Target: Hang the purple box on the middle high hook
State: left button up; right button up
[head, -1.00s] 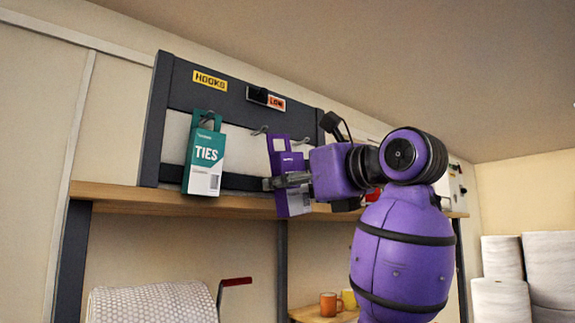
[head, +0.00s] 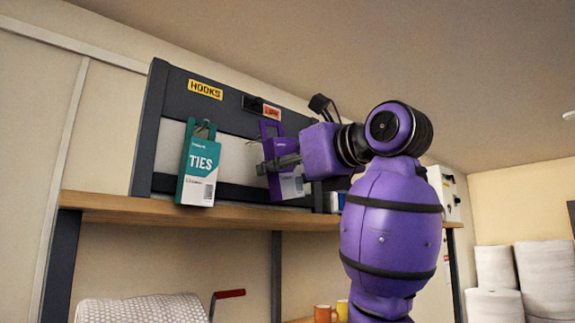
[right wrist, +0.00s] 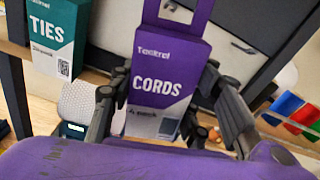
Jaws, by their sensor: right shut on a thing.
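The purple CORDS box (head: 288,183), with a hang tab with a cut-out at its top, is in front of the dark hook rack (head: 150,130), right of the teal TIES box. It also fills the middle of the right wrist view (right wrist: 165,80), nearly upright and slightly tilted. My right gripper (head: 280,163) is shut on the purple box, one finger on each side (right wrist: 168,88). The middle hook is mostly hidden behind the box's tab, and I cannot tell whether the tab is on it. My left gripper is not in view.
The teal TIES box (head: 198,165) hangs on the left hook, close beside the purple box. A wooden shelf (head: 130,207) runs below the rack. White rolls (head: 515,270) stand at the right. A yellow HOOKS label (head: 205,90) is on the rack's top bar.

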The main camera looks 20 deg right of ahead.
aim_at(253, 185)
jog(key=shift+f+x, duration=0.2)
jog(key=shift+x, duration=2.35)
jog(key=shift+w+a+f, duration=0.15)
jog(key=shift+w, duration=0.05)
jog(key=shift+w+a+f, duration=0.1)
jog(key=shift+w+f, duration=0.2)
jog(key=shift+f, duration=0.2)
jog(key=o, duration=0.9)
jog(key=shift+o, duration=1.4)
jog(key=shift+a+f, duration=0.1)
jog(key=shift+o, duration=0.6)
jog(key=shift+w, duration=0.25)
jog(key=shift+s, duration=0.1)
